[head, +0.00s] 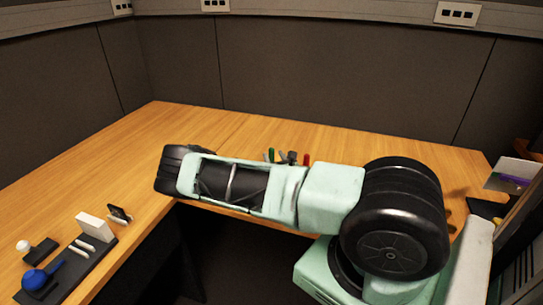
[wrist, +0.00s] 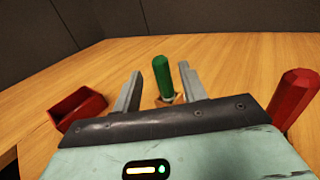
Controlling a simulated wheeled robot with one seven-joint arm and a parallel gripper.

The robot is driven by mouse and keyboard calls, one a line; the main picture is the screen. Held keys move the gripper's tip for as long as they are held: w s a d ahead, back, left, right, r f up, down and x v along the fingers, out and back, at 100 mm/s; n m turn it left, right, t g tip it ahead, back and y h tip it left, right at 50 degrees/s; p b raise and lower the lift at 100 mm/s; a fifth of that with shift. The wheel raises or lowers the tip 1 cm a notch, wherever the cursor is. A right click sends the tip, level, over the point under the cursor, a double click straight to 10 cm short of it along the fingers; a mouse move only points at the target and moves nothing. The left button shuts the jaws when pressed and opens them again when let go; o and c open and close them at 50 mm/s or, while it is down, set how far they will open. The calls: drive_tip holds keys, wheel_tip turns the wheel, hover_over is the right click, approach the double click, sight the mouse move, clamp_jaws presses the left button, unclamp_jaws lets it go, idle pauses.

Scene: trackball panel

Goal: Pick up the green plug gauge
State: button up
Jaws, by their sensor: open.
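The green plug gauge (wrist: 161,75) stands upright in the wrist view, with its lower end in or at a small tan holder. Its green top also shows above my arm in the head view (head: 271,154); its lower part is hidden there. My gripper (wrist: 160,69) is open, with one grey finger to the left of the green gauge and one to the right. The gauge appears between the fingers, with visible gaps on both sides. I cannot tell whether it is within the fingers' reach or just beyond them.
A red handle-like piece (wrist: 296,100) stands to the right of my gripper, close to its body. An open red box (wrist: 78,108) lies to the left. A dark tray (head: 75,268) with a blue trackball (head: 35,279) sits at the desk's left front. The back desk (head: 200,125) is clear.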

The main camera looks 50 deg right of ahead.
sight(272, 153)
drive_tip(key=shift+p+x, duration=0.6)
drive_tip(key=shift+x, duration=1.4)
drive_tip(key=shift+s+r, duration=0.1)
clamp_jaws()
